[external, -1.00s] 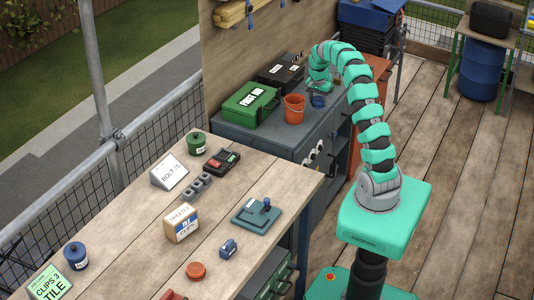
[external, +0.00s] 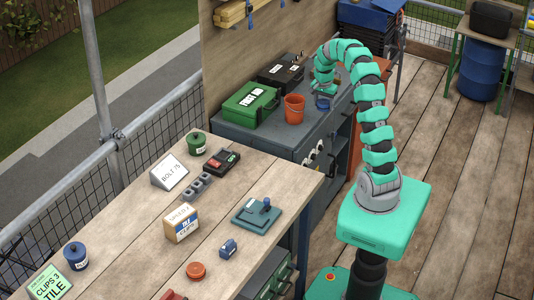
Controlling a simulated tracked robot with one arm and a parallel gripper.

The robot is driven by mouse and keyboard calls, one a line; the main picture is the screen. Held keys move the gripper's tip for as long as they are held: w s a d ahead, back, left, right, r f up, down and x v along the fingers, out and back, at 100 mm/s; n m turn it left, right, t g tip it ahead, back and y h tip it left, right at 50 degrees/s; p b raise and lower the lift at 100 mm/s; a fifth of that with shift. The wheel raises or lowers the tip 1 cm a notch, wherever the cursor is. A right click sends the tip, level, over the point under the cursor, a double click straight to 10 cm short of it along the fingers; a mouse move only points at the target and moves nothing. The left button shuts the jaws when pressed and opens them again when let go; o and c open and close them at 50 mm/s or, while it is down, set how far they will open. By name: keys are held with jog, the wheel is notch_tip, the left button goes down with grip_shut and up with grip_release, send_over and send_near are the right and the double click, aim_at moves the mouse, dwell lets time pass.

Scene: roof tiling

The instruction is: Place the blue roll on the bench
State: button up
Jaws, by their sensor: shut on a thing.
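The blue roll (external: 322,104) is small and dark blue, at the right part of the grey cabinet top, just right of the orange bucket. My gripper (external: 323,94) points down and is shut on the roll from above. The fingers are small here, and I cannot tell whether the roll touches the cabinet top or hangs just above it. The wooden bench (external: 135,225) fills the front left, apart from the gripper.
The orange bucket (external: 294,108), green case (external: 250,104) and black case (external: 281,74) stand on the grey cabinet (external: 262,139). The bench holds a blue-green plate tool (external: 257,214), a clips box (external: 181,223) and a blue pot (external: 76,256). Bare wood shows between them.

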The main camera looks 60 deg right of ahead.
aim_at(324, 102)
notch_tip(324, 102, up, 9)
jog(key=shift+w+a+r, duration=0.25)
jog(key=shift+a, duration=0.25)
jog(key=w+a+n+b, duration=0.1)
jog(key=w+a+n, duration=0.15)
jog(key=a, duration=0.65)
jog(key=w+a+n+b, duration=0.15)
jog(key=w+a, duration=0.25)
jog(key=a, duration=0.4)
jog(key=s+a+n+t+b, duration=0.1)
jog(key=a+n, duration=0.2)
jog(key=a, duration=1)
jog(key=s+a+n+b, duration=0.1)
jog(key=a+n+b, duration=0.15)
jog(key=a, duration=1.15)
jog(key=s+a+n+b, duration=0.1)
jog(key=s+a+n, duration=0.3)
jog(key=s+a, duration=0.5)
jog(key=shift+y, duration=0.4)
jog(key=f, duration=0.4)
jog(key=w+a+f, duration=0.1)
jog(key=f, duration=0.3)
jog(key=a+f, duration=0.1)
jog(key=f, duration=0.3)
jog(key=shift+w+f, duration=0.2)
jog(key=shift+w, duration=0.1)
jog(key=shift+f, duration=0.35)
